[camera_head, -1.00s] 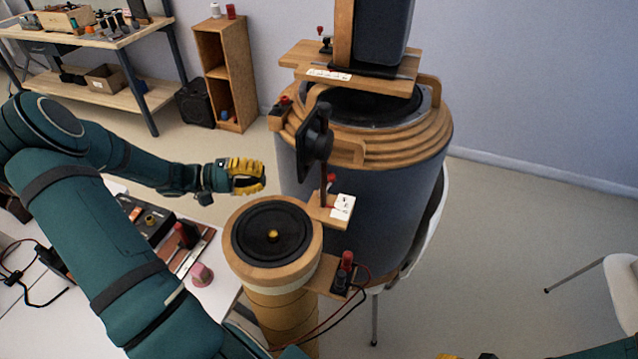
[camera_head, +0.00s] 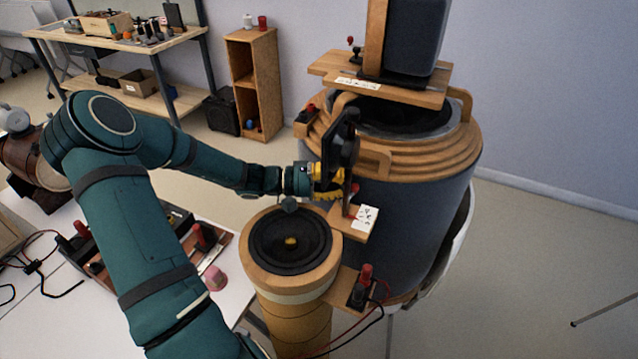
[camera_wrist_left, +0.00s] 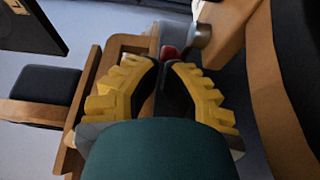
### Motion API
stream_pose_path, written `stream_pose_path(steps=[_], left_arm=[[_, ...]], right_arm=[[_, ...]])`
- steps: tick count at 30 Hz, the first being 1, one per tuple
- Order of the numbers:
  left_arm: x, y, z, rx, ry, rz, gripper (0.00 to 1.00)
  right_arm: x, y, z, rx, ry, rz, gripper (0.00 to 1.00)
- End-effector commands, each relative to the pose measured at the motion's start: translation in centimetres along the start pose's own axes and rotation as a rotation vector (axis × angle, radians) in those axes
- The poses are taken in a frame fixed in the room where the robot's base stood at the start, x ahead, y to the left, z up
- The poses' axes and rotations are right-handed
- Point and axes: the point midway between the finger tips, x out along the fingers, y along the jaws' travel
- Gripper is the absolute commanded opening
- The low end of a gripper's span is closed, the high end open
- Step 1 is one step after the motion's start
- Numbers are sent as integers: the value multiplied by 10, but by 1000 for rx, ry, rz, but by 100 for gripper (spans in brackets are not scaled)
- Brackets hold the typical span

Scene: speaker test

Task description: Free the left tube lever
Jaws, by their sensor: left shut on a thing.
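The left tube is a wooden tube (camera_head: 290,325) with a black speaker cone on top. A small wooden bracket (camera_head: 338,222) beside its top carries a white card (camera_head: 366,215) and a dark lever with a red cap (camera_head: 354,188). My left gripper (camera_head: 338,181), with yellow fingers, is at this lever, beside the black upright plate (camera_head: 344,140). In the left wrist view my left gripper (camera_wrist_left: 166,66) is closed on the dark lever, with its red cap (camera_wrist_left: 169,52) just past the fingertips. The fingers partly hide the lever's base. My right gripper is out of view.
A large grey drum (camera_head: 410,215) with wooden rings stands close behind the bracket. A lower bracket holds a red-and-black terminal (camera_head: 362,285) with wires. Open floor (camera_head: 530,250) is at right.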

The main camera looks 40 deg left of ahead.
Motion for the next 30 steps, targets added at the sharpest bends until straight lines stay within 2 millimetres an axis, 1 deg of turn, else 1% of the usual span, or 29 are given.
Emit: stream_pose_path(steps=[1,6,17,30], left_arm=[[4,0,0,-1,-2,2,0],[10,0,0,-1,0,0,0],[10,0,0,0,-4,0,0],[13,1,0,1,-80,1,0]], right_arm=[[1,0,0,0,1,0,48],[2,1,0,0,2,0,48],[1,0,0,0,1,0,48],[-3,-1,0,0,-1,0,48]])
